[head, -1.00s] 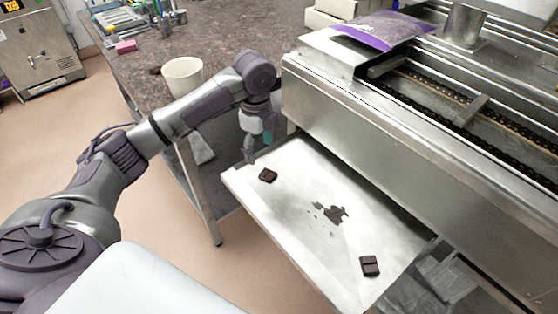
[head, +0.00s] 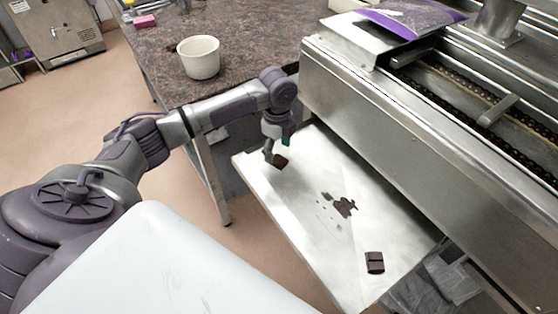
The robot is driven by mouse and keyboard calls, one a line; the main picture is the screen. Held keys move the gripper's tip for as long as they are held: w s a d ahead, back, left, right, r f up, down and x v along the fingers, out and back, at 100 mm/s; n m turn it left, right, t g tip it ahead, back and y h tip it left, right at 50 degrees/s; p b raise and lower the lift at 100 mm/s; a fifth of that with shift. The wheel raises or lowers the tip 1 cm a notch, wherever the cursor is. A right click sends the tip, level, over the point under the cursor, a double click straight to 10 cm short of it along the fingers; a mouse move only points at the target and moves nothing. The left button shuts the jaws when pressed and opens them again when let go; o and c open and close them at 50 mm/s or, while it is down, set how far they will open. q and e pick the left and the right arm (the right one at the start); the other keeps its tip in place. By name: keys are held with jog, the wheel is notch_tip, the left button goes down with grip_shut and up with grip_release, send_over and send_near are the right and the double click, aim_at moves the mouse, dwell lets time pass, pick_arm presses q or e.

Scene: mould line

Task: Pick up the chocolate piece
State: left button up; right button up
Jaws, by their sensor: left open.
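One dark chocolate piece (head: 281,162) lies near the far left corner of the metal tray (head: 300,215) in the head view. My left gripper (head: 276,157) is open, pointing down right at this piece; whether the fingers touch it I cannot tell. A second chocolate piece (head: 374,262), with a groove across it, lies near the tray's front right, apart from the gripper. My right gripper is not in view.
Dark chocolate smears (head: 341,205) mark the tray's middle. The steel conveyor machine (head: 400,125) rises along the tray's right side. A stone-topped table (head: 240,50) with a white bowl (head: 199,57) stands behind my left arm.

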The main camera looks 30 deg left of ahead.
aim_at(278, 159)
pick_arm(q)
notch_tip(278, 159, down, 4)
jog(key=shift+r, duration=0.2)
jog(key=c, duration=1)
jog(key=shift+w+r, duration=0.1)
jog(key=shift+r, duration=0.1)
